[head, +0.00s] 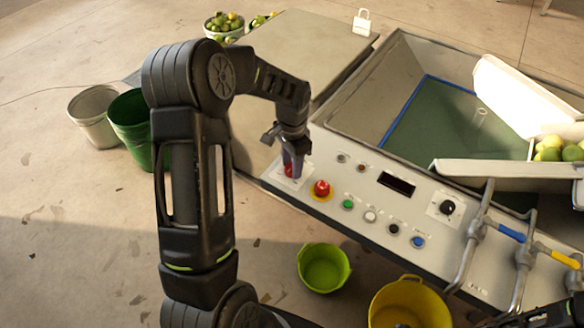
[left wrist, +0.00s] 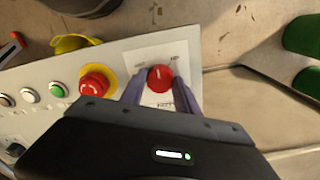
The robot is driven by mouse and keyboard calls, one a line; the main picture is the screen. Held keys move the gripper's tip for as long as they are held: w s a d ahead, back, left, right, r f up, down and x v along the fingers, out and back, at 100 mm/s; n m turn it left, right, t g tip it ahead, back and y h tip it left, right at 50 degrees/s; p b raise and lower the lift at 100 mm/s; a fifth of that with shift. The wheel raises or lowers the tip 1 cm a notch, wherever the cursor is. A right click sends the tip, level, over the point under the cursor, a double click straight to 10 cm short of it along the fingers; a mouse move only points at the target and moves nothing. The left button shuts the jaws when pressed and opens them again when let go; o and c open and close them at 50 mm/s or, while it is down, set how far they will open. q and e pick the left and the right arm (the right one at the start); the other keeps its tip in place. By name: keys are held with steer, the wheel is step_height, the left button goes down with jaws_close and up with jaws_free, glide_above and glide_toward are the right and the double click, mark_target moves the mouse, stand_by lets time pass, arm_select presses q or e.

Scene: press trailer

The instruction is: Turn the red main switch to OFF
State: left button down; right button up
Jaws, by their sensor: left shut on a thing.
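The red main switch (left wrist: 160,78) is a round red knob with a pale pointer mark on a white plate at the end of the control panel (head: 365,189). In the head view the switch (head: 288,171) is mostly hidden behind my left gripper (head: 293,165). My left gripper comes down on it from above. In the left wrist view the two purple-grey fingers (left wrist: 159,90) stand on either side of the knob, shut on it. The small labels around the knob are too blurred to read. A dark piece at the bottom right edge may be part of my right arm; its gripper cannot be made out.
A red emergency button (head: 321,188) on a yellow ring sits right beside the switch. Green, white, black and blue buttons and a black knob (head: 447,207) follow along the panel. Yellow-green (head: 324,268) and yellow (head: 410,303) buckets stand on the floor in front.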

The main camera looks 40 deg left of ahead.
arm_select(q)
steer(key=n+b, duration=0.1)
steer(key=n, duration=0.3)
steer(key=shift+n, duration=0.3)
steer(key=n+b, duration=0.1)
steer(key=n, duration=0.3)
steer(key=shift+n, duration=0.4)
steer(key=c, duration=0.9)
jaws_free()
step_height(320, 180, up, 8)
steer(key=shift+f+b, duration=0.1)
steer(key=shift+b, duration=0.3)
